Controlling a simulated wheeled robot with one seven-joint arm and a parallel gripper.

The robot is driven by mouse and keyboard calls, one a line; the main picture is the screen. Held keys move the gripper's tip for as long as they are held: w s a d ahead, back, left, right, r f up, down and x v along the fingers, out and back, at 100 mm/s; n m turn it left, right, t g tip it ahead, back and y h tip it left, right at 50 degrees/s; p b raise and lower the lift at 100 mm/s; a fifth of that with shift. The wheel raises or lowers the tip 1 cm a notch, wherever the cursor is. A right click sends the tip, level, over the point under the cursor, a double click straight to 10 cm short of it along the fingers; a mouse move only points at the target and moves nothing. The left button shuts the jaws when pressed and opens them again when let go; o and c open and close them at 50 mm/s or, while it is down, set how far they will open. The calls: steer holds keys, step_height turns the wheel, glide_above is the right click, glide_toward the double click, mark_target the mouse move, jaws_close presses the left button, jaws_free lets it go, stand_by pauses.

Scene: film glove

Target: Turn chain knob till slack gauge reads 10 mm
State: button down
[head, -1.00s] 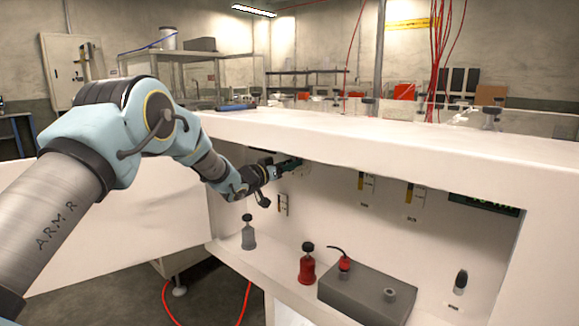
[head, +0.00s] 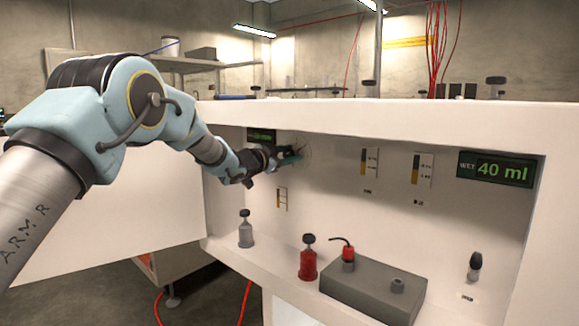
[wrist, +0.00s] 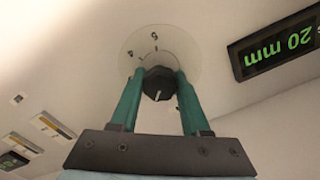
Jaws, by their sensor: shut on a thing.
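My gripper (wrist: 158,90) has its green fingers shut on a black knob (wrist: 160,84) with a white pointer line. The knob sits on a pale round dial (wrist: 160,42) with small marks on the back wall. Beside it a slack display (wrist: 275,45) appears upside down and reads 20 mm. In the head view my gripper (head: 290,155) reaches to the back wall at the left of the recess. The arm hides the knob there. The same display (head: 262,135) shows just above the gripper, its digits too small to read.
A WET display (head: 497,170) reads 40 ml at the right. Two gauges (head: 370,161) (head: 422,169) with yellow bars are on the wall. A grey bottle (head: 245,232), a red bottle (head: 308,262) and a grey block (head: 370,289) stand on the shelf below. The cabinet top (head: 400,112) overhangs.

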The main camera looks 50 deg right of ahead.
steer(key=m+b, duration=0.1)
steer(key=m, duration=0.1)
steer(key=m+b, duration=0.1)
steer(key=b, duration=0.1)
steer(key=m+b, duration=0.2)
steer(key=shift+f+m, duration=0.3)
steer(key=shift+f, duration=0.05)
steer(key=m+b, duration=0.4)
steer(key=shift+s+f+b, duration=0.1)
steer(key=shift+b, duration=0.2)
steer(key=m+b, duration=0.5)
steer(key=m, duration=0.1)
steer(key=shift+f+m, duration=0.1)
steer(key=shift+m, duration=0.3)
steer(key=shift+m+b, duration=1.6)
steer(key=shift+m, duration=0.3)
steer(key=shift+c, duration=1.9)
jaws_free()
steer(key=shift+r, duration=0.2)
